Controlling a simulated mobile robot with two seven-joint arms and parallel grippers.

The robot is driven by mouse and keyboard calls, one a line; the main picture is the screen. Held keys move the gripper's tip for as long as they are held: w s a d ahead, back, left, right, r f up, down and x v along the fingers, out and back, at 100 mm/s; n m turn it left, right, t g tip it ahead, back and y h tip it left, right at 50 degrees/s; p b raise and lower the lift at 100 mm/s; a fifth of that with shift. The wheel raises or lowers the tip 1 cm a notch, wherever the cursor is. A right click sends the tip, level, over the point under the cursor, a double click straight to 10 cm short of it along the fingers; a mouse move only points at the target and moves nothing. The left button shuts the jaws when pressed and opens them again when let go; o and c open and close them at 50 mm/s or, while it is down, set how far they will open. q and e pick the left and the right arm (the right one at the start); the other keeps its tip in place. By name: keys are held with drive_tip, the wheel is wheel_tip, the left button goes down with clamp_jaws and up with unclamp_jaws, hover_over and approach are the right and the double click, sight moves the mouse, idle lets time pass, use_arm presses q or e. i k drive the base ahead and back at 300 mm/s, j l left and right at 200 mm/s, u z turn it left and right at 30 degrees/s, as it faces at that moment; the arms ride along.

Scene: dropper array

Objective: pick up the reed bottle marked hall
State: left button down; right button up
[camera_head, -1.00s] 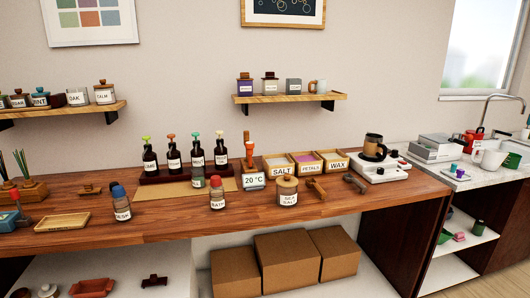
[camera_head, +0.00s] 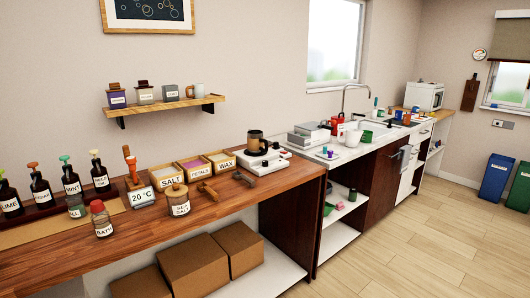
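The labels I can read on the bench belong to other things: dropper bottles such as the one marked MINT (camera_head: 72,186), a red-capped bottle marked BATH (camera_head: 102,222) and a jar marked SEA SALT (camera_head: 178,203). Neither of my grippers is in view.
The wooden bench (camera_head: 235,196) runs along the wall, with trays marked SALT (camera_head: 167,181), PETALS and WAX. Cardboard boxes (camera_head: 195,268) sit underneath. A sink counter (camera_head: 345,153) continues to the right.

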sight(75, 200)
drive_tip(key=u, duration=1.35)
drive_tip(key=i+l+z, duration=0.1)
drive_tip(key=i+l, duration=0.9)
drive_tip(key=i, duration=0.05)
